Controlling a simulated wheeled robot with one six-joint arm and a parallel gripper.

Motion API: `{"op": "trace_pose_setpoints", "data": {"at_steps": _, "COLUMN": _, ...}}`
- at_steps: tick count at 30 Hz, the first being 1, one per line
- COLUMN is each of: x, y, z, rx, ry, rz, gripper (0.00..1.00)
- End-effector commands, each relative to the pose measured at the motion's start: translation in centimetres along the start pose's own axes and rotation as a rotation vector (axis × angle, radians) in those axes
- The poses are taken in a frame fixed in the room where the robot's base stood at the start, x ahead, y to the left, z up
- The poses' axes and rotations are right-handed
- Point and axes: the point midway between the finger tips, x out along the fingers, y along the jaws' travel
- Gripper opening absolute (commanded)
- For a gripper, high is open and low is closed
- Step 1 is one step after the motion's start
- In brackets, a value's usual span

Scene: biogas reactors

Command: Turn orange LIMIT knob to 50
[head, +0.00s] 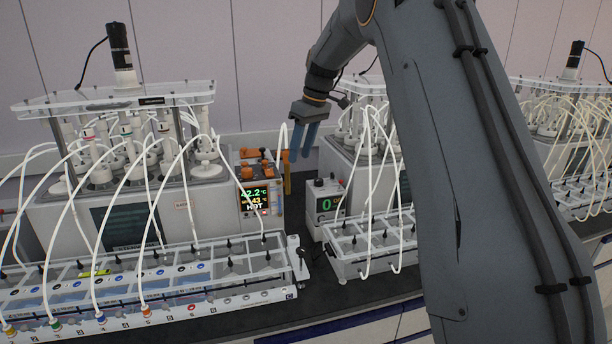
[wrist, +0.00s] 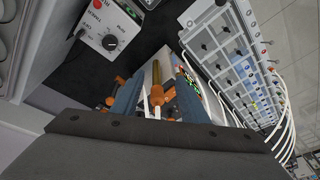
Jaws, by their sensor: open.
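The heating unit (head: 257,203) has a lit display reading 42.2 °C and HOT. Several orange parts (head: 246,171) sit on its top; which one is the LIMIT knob cannot be read. My gripper (head: 300,157) hangs to the right of and above them, its blue fingers pointing down and apart. In the wrist view my gripper (wrist: 155,84) is open, with an orange knob-like part (wrist: 157,95) showing between the fingers. I cannot tell whether either finger touches it. More orange shows beside the left finger. The knob's scale and pointer are not legible.
A brass-coloured upright part (head: 287,173) stands beside the heating unit. A stirrer box (head: 325,200) with a green 0 and a black knob (wrist: 110,42) is to its right. Dark bench top lies between the units.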

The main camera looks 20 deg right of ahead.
Motion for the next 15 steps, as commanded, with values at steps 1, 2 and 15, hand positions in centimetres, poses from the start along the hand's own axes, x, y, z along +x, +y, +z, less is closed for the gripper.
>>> {"op": "trace_pose_setpoints", "data": {"at_steps": 1, "x": 0.5, "y": -0.5, "z": 0.6, "rx": 0.020, "ry": -0.006, "rz": 0.005, "gripper": 0.40}}
{"op": "trace_pose_setpoints", "data": {"at_steps": 2, "x": 0.8, "y": -0.8, "z": 1.0, "rx": 0.033, "ry": -0.010, "rz": 0.007, "gripper": 0.40}}
{"op": "trace_pose_setpoints", "data": {"at_steps": 15, "x": 3.3, "y": -3.5, "z": 4.8, "rx": 0.154, "ry": -0.038, "rz": 0.041, "gripper": 0.40}}
